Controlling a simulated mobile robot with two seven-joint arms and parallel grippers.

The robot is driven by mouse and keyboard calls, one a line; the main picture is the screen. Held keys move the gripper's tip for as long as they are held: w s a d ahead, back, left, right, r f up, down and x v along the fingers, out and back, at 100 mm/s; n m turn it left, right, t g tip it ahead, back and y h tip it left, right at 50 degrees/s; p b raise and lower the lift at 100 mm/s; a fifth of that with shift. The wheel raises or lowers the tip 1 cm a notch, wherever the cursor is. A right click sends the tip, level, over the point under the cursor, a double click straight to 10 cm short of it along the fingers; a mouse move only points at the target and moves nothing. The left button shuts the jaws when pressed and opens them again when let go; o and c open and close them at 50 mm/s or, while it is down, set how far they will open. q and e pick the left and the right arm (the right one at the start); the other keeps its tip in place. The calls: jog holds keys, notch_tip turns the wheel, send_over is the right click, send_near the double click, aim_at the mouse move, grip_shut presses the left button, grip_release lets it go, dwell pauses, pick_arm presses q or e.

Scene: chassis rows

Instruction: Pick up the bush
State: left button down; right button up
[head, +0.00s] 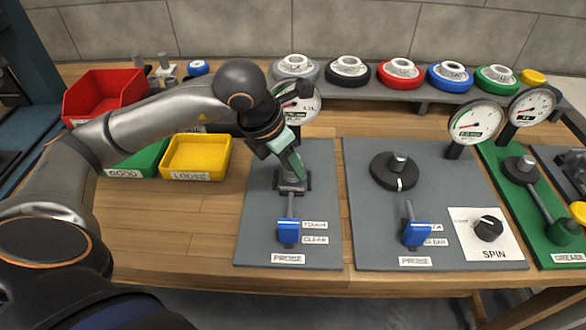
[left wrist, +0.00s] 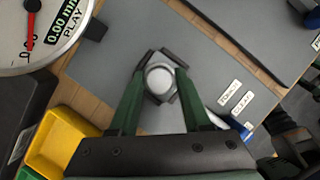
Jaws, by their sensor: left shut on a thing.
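The bush (left wrist: 160,77) shows in the left wrist view as a small, light-grey round piece with a pale top. In the head view my left gripper (head: 292,180) points down over the left grey PROBE plate (head: 258,215). The bush is mostly hidden there behind the fingers, and I cannot tell whether it touches the plate.
A blue-handled probe (head: 288,232) lies just in front of the gripper. A dial gauge (head: 304,104) stands close behind it. A yellow LOOSE bin (head: 196,157), green GOOD bin (head: 138,161) and red bin (head: 103,92) are at left. Another grey plate (head: 365,235) is at right.

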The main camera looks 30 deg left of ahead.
pick_arm(q)
jog(key=shift+r, duration=0.1)
notch_tip(320, 180, up, 9)
jog(key=shift+r+p, duration=0.15)
jog(key=shift+p, duration=0.85)
jog(key=shift+r, duration=0.3)
jog(key=shift+r, duration=0.1)
notch_tip(320, 180, up, 6)
jog(key=p, duration=0.5)
